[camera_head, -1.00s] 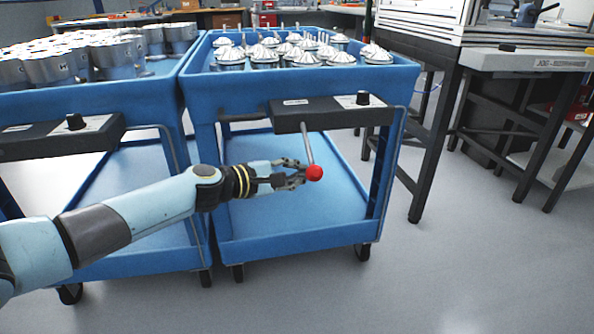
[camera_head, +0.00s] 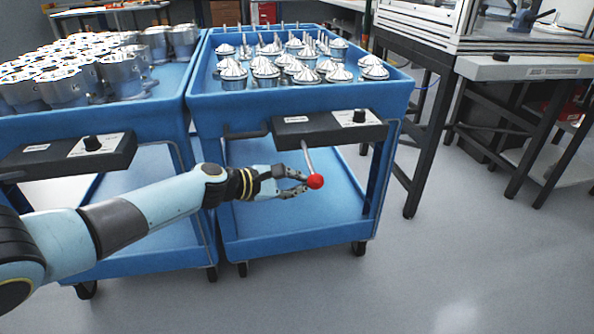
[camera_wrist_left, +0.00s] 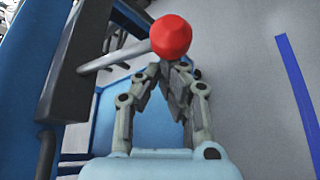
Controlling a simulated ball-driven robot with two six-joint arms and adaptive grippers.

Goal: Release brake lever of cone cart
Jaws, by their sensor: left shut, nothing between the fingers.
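The cone cart (camera_head: 300,248) is the blue cart at the centre, with shiny metal cones (camera_head: 265,70) on its top tray. A dark brake box (camera_head: 328,130) sits on its front edge. The metal brake lever (camera_head: 308,160) hangs from the box, slanting down and ending in a red knob (camera_head: 315,181). My left gripper (camera_head: 303,183) is at the knob's left, fingers shut and empty. In the left wrist view the red knob (camera_wrist_left: 171,37) appears just past the closed fingertips (camera_wrist_left: 170,68); I cannot tell whether they touch. My right gripper is not in view.
A second blue cart (camera_head: 150,190) with metal cylindrical housings (camera_head: 60,85) stands close on the left, with its own brake box (camera_head: 70,155). A dark-legged workbench (camera_head: 440,120) stands at the right. The grey floor in front is clear.

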